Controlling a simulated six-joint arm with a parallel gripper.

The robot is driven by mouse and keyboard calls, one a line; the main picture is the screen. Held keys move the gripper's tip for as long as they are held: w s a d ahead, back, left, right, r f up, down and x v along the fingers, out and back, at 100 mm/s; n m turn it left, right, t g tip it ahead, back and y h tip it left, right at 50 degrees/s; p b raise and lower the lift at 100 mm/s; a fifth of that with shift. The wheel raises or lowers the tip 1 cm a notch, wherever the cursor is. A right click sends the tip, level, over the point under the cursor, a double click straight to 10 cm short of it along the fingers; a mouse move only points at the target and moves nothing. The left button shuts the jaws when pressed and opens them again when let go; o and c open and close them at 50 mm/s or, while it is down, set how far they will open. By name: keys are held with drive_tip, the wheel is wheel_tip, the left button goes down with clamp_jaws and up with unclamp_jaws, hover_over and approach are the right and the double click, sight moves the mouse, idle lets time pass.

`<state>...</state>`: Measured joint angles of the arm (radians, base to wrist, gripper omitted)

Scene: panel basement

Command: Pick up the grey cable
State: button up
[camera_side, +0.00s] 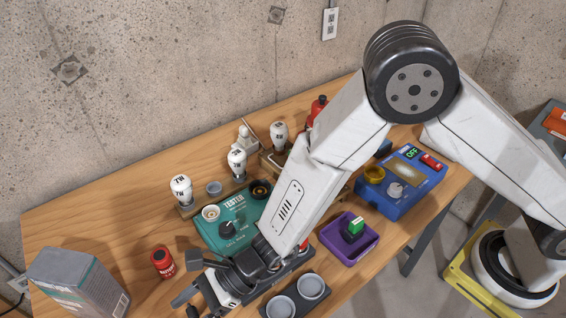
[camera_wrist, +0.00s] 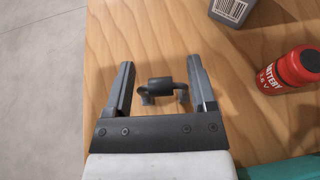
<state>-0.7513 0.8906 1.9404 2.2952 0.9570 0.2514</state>
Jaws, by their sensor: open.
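A short dark grey cable (camera_wrist: 160,84) with a thicker middle and two bent ends lies on the wooden table in the wrist view. My gripper (camera_wrist: 160,63) is open, with one finger on each side of the cable. The cable sits between the fingers, with small gaps seen at both sides. Whether the fingers are level with it in height I cannot tell. In the side view my gripper (camera_side: 186,279) is low over the front left of the table, and I cannot clearly pick out the cable there.
A red battery (camera_side: 162,262) and a grey box (camera_side: 82,282) stand left of my gripper. The table edge (camera_wrist: 88,50) is close.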

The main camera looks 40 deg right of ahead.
idle(0.4)
drive_tip(key=c, duration=0.9)
drive_tip(key=shift+c, duration=0.2)
drive_tip(key=shift+r, duration=0.1)
drive_tip(key=shift+r, duration=1.05)
drive_tip(key=s+d+r, duration=0.9)
drive_tip(key=d+r, duration=0.1)
drive_tip(key=shift+s+r, duration=0.3)
drive_tip(key=shift+r, duration=0.05)
